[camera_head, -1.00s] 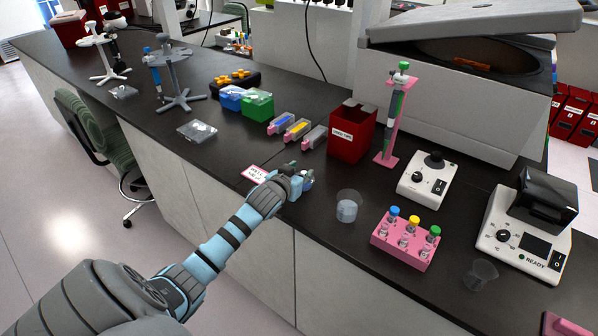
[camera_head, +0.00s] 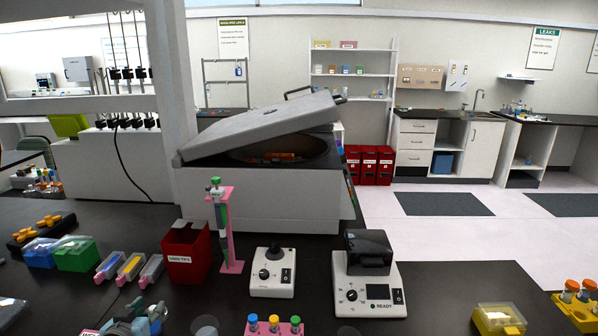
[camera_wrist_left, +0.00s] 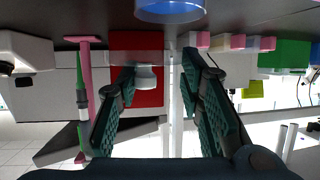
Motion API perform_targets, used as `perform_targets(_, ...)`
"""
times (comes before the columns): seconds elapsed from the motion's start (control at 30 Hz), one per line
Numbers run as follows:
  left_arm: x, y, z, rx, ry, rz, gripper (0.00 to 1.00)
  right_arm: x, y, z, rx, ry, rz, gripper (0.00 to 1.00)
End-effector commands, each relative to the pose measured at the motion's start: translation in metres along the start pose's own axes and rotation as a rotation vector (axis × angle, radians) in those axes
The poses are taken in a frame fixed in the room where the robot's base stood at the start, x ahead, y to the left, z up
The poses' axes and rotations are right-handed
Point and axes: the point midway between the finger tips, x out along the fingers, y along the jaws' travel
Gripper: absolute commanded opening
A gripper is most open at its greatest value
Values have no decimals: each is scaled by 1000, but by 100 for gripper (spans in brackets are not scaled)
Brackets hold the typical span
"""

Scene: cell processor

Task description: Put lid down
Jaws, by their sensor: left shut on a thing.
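My left gripper (camera_head: 143,322) is at the bottom left of the head view, low over the black bench and partly cut off by the frame edge. In the left wrist view its two dark green fingers (camera_wrist_left: 160,68) stand around a small pale, round lid-like piece (camera_wrist_left: 147,78), which shows against the left finger. The gripper is shut on this lid. A pale bluish bit of it shows by the fingers in the head view (camera_head: 157,314). I cannot tell whether the lid touches the bench. My right gripper is not in view.
A clear cup (camera_head: 204,326) stands right of the gripper. The pink vial rack (camera_head: 256,331), red waste box (camera_head: 187,254), pink pipette stand (camera_head: 229,232) and white mixer (camera_head: 272,272) are nearby. A centrifuge with raised lid (camera_head: 262,126) stands behind. Bare bench lies around the READY device (camera_head: 368,280).

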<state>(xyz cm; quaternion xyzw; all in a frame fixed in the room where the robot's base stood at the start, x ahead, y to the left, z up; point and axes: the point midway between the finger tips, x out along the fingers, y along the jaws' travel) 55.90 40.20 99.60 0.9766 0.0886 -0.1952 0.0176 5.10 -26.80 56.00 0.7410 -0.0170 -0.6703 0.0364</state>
Motion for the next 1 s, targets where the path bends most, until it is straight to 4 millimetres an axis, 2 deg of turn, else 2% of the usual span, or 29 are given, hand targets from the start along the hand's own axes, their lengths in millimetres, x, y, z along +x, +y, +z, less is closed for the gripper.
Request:
perform_targets(0.07, -6, 19, -19, 27, 7, 67, 0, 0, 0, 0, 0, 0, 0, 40)
perform_targets(0.17, -26, 46, -51, 85, 9, 192, 0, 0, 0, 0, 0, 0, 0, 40)
perform_targets(0.3, -79, 86, -87, 186, 7, 415, 0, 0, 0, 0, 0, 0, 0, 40)
perform_targets(0.4, -125, 116, -96, 258, 3, 581, 0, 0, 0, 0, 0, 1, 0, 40)
perform_targets(0.57, -194, 158, -87, 349, -2, 810, 0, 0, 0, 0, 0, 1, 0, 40)
perform_targets(0.7, -240, 180, -67, 401, -6, 947, 0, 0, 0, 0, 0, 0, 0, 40)
perform_targets(0.83, -266, 189, -45, 427, -8, 1021, 0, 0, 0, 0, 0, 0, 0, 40)
perform_targets(1.0, -270, 185, -27, 434, -5, 1045, 0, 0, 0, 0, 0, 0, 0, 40)
